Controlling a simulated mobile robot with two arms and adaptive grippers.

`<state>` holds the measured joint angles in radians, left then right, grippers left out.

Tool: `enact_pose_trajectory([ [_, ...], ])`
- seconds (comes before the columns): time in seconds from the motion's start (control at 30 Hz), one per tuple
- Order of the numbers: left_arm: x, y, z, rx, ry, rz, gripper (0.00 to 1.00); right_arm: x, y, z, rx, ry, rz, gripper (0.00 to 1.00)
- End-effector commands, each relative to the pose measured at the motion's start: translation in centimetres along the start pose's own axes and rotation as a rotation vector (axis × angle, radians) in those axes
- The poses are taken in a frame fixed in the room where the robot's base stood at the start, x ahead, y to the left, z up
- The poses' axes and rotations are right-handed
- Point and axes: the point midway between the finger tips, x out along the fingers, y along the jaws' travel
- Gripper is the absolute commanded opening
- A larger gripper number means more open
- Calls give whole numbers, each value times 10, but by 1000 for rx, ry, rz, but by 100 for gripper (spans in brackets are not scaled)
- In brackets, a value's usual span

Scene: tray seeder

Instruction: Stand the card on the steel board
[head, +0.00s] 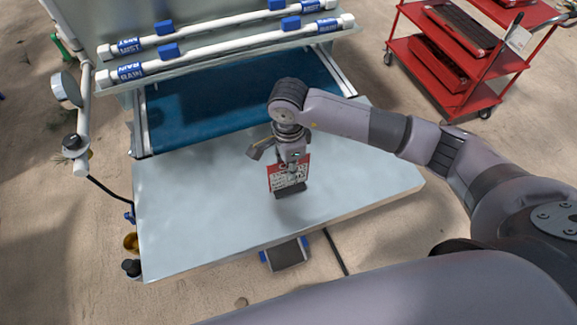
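A red and white card (288,175) with dark print stands roughly upright over the pale steel board (200,205), with a dark block (290,191) at its lower edge. My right gripper (291,162) is at the card's top edge, pointing down, and appears shut on it. The fingertips are small and partly merge with the card. I cannot tell whether the card's base touches the board. My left gripper is not in view.
A blue belt (235,100) lies behind the board, under two white pipes (220,48) with blue fittings. A red cart (465,60) with dark trays stands at the upper right. A round mirror-like disc (67,90) is at the left. The board is clear on both sides of the card.

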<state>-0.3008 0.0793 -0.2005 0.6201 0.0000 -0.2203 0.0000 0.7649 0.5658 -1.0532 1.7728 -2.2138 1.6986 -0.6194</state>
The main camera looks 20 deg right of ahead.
Motion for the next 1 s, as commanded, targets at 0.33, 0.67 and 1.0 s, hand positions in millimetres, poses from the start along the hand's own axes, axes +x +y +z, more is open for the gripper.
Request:
enact_pose_trajectory([
  [0.33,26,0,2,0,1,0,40,-71,-2,0,-1,1,-9,25],
  [0.67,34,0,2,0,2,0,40,-110,0,0,-1,1,-2,25],
  [1.0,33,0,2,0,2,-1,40,-112,0,0,-1,1,-1,25],
])
